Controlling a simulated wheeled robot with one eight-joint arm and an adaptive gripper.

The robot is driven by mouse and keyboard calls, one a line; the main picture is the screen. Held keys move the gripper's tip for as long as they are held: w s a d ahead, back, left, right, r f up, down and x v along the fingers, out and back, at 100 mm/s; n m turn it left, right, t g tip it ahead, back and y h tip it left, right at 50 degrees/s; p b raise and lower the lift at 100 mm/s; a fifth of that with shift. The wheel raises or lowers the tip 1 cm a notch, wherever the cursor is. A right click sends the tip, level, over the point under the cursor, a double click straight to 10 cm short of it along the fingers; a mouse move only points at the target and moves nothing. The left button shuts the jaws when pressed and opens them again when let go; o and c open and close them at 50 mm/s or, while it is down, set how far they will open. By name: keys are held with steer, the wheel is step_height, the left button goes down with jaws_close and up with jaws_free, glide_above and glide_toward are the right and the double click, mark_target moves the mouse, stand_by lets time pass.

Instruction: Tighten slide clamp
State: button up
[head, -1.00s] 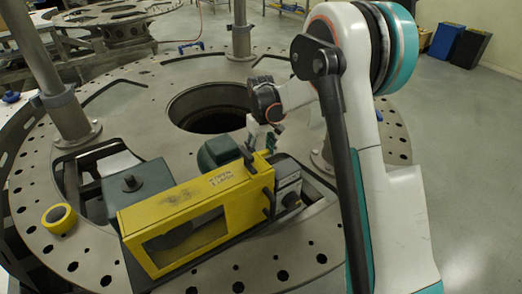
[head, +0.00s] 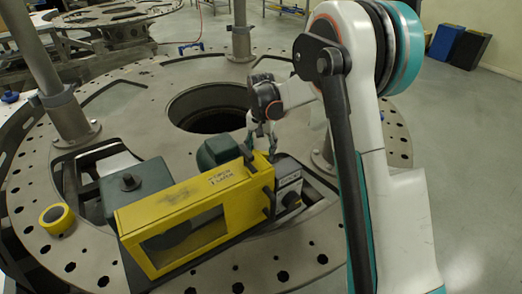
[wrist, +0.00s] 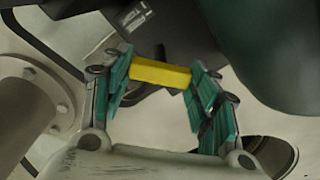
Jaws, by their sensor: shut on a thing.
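A yellow bar (wrist: 160,72) lies between the teal-padded fingers of my gripper (wrist: 163,84) in the wrist view, which is shut on it. I cannot tell whether this bar is the slide clamp or a part of it. In the head view my gripper (head: 263,143) points down at the back of the machine, by the upper right end of its yellow guard frame (head: 190,195). The guard hides the lower fingertips and the bar there. No separate slide clamp can be made out.
The machine has a green motor housing (head: 135,187) and a grey control box with a knob (head: 288,187). It stands on a round turret plate (head: 150,110) with a large central hole (head: 208,108). A yellow tape roll (head: 57,219) lies at left. Metal posts (head: 71,118) rise from the plate.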

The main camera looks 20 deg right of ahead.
steer(key=m, duration=0.4)
steer(key=shift+m, duration=1.9)
steer(key=shift+b, duration=0.3)
steer(key=o, duration=1.1)
steer(key=shift+c, duration=0.2)
step_height(320, 180, up, 12)
